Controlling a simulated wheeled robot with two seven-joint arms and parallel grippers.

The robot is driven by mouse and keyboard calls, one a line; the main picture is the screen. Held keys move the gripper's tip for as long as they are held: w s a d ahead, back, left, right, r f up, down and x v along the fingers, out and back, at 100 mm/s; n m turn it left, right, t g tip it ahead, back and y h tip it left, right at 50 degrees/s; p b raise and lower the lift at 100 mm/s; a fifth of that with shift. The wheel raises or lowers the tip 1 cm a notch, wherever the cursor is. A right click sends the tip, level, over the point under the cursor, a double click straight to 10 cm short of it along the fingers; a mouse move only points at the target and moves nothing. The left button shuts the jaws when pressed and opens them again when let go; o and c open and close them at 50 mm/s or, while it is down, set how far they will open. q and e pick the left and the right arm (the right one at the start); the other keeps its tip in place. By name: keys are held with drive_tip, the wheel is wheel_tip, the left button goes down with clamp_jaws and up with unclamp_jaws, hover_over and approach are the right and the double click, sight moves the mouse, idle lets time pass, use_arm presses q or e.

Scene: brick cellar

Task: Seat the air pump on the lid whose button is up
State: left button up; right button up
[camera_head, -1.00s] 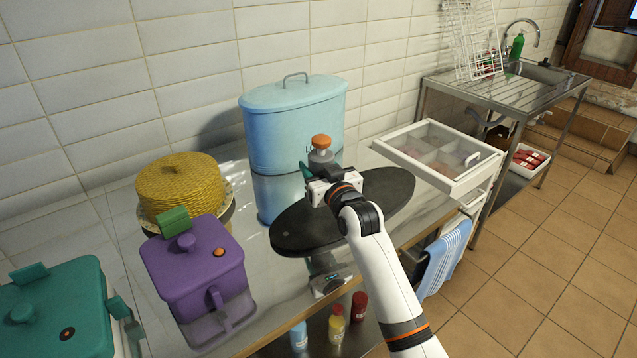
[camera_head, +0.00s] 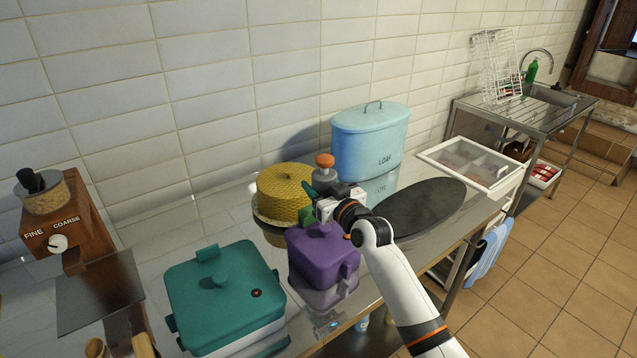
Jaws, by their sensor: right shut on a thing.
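The air pump (camera_head: 324,166), a grey body with an orange knob, is held upright by my right gripper (camera_head: 322,196), which is shut on it. The pump is above and behind the purple box (camera_head: 318,262), in front of the yellow woven lid. The purple box's lid is partly hidden by my right arm; its orange button (camera_head: 347,236) barely shows at the arm's edge, so its height is unclear now. The teal box (camera_head: 222,300) stands to the left, its lid clear; its small red button (camera_head: 256,293) sits in a dark ring and looks low. My left gripper is not in view.
A yellow woven lid (camera_head: 285,192) is behind the purple box. A blue loaf bin (camera_head: 368,145) and a dark oval board (camera_head: 425,205) are to the right. A wooden grinder (camera_head: 72,225) stands at left. Several bottles are under the counter edge.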

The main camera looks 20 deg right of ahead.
drive_tip(key=shift+a+r, duration=0.1)
drive_tip(key=shift+w+d+f, duration=0.1)
drive_tip(key=shift+d+f, duration=0.15)
drive_tip(key=shift+d, duration=0.2)
drive_tip(key=shift+a+f, duration=0.1)
drive_tip(key=shift+a, duration=0.05)
drive_tip(key=shift+f+b, duration=0.5)
drive_tip(key=shift+f, duration=0.05)
wheel_tip(320, 180, down, 4)
drive_tip(key=b, duration=0.3)
drive_tip(key=shift+f, duration=0.1)
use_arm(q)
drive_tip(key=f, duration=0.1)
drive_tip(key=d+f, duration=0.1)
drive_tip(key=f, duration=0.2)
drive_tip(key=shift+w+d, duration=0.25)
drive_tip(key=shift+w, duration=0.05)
use_arm(e)
drive_tip(key=shift+f, duration=0.15)
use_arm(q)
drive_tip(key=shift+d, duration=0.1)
